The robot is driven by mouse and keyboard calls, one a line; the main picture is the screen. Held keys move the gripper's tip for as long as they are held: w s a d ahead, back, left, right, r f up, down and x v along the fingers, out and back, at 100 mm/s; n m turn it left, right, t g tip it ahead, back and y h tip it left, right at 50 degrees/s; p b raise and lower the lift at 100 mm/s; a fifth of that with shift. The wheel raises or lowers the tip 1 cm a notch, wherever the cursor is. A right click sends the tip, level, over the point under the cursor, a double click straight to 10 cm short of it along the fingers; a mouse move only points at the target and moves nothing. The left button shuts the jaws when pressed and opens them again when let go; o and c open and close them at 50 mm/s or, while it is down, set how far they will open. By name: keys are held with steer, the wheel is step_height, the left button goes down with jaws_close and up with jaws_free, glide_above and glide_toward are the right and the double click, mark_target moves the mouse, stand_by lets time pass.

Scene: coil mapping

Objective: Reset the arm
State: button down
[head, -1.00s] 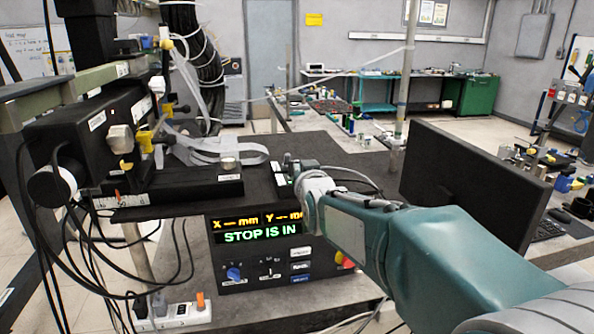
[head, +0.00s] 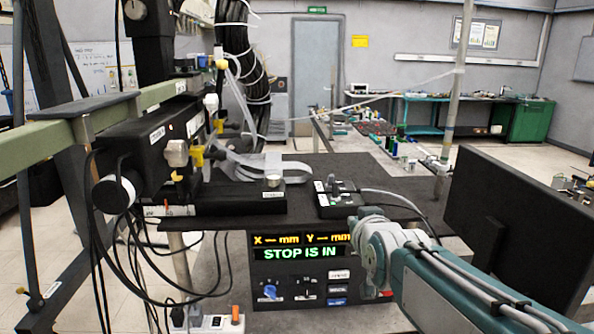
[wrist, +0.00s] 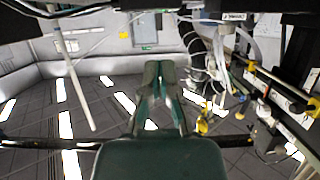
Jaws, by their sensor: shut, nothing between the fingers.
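My gripper (wrist: 159,76) shows in the middle of the wrist view. Its two fingers run close together at the tips, with nothing seen between them. In the head view my teal and grey arm (head: 440,285) reaches in from the lower right and ends in front of the control panel (head: 300,275). The fingers cannot be made out there. The panel's display (head: 300,253) reads "STOP IS IN", with X and Y showing dashes and mm. A small switch box (head: 345,198) sits on the black tabletop (head: 330,165) behind the arm's end.
A black monitor (head: 515,235) stands close to the right of my arm. A black device with yellow clips (head: 150,145) and hanging cables stands at left. A power strip (head: 215,322) lies at the lower left. A green cabinet (head: 530,120) is far back. Open floor shows at the back right.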

steer(key=s+f+g, duration=0.4)
steer(key=s+f, duration=0.2)
steer(key=s, duration=0.5)
steer(key=s+f+g, duration=0.4)
steer(key=s+f, duration=0.2)
steer(key=s, duration=0.6)
steer(key=shift+s+d+f+g, duration=0.15)
steer(key=shift+s+g, duration=0.15)
